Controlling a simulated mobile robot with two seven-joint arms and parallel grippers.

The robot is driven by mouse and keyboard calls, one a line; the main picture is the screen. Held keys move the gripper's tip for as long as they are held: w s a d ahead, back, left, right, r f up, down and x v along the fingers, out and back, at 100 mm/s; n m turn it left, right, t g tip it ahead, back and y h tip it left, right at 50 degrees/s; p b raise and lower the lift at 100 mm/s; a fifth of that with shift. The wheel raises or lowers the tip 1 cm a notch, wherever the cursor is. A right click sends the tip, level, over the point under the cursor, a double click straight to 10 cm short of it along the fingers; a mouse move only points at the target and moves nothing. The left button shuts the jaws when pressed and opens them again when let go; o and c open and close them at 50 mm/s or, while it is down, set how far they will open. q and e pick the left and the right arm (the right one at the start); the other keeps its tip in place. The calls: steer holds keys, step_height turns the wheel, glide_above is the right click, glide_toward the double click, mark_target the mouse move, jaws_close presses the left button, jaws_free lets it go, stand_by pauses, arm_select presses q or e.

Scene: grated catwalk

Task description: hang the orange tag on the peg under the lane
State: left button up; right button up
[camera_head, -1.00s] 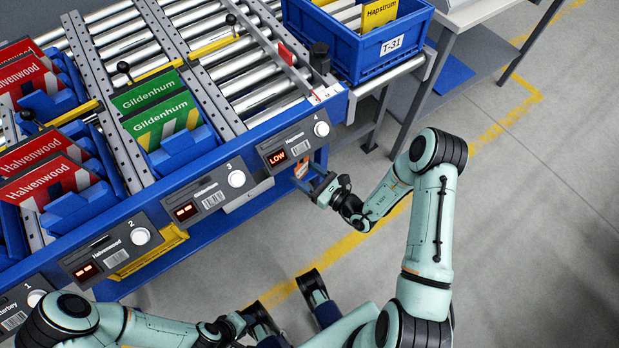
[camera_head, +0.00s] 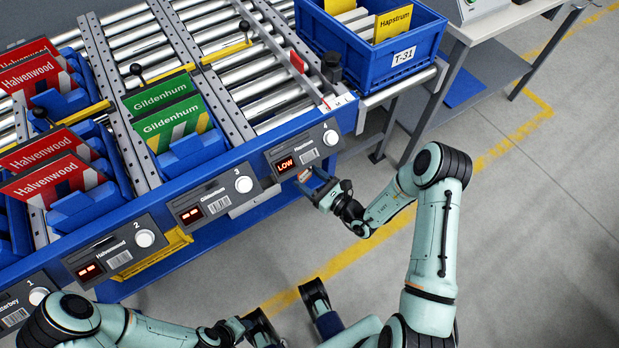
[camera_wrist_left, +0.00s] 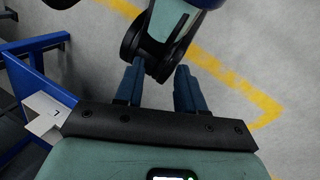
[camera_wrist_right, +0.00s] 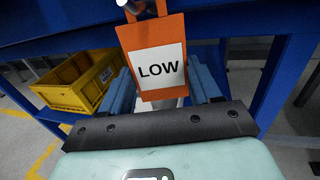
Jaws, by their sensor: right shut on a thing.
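The orange tag (camera_wrist_right: 152,62) shows a white patch reading LOW and has a loop at its top in the right wrist view. My right gripper (camera_wrist_right: 163,88) is shut on the tag, with a finger on either side of it. A grey metal peg (camera_wrist_right: 130,5) shows at the tag's loop, under the blue lane edge; I cannot tell whether the loop is around it. In the head view my right gripper (camera_head: 312,184) is just below the lane 4 panel (camera_head: 301,150), and the tag is mostly hidden. My left gripper (camera_wrist_left: 158,88) is open and empty, low near my base.
The lane 4 display (camera_head: 286,164) reads LOW in red. A blue crate marked T-31 (camera_head: 404,57) stands at the rack's right end. A yellow bin (camera_wrist_right: 80,80) sits below the rack. The floor to the right is clear.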

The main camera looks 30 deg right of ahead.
steer(key=o, duration=0.9)
steer(key=shift+o, duration=0.2)
arm_select(q)
steer(key=shift+s+d+r+g+p, duration=0.15)
steer(key=shift+s+d+r+p, duration=0.1)
steer(key=shift+s+r+p, duration=0.2)
steer(key=shift+s+d+r+g+p, duration=0.2)
steer(key=shift+s+r, duration=0.15)
steer(key=shift+s, duration=0.15)
arm_select(e)
steer(key=v, duration=1.3)
steer(key=shift+s+d, duration=0.1)
steer(key=shift+s, duration=0.05)
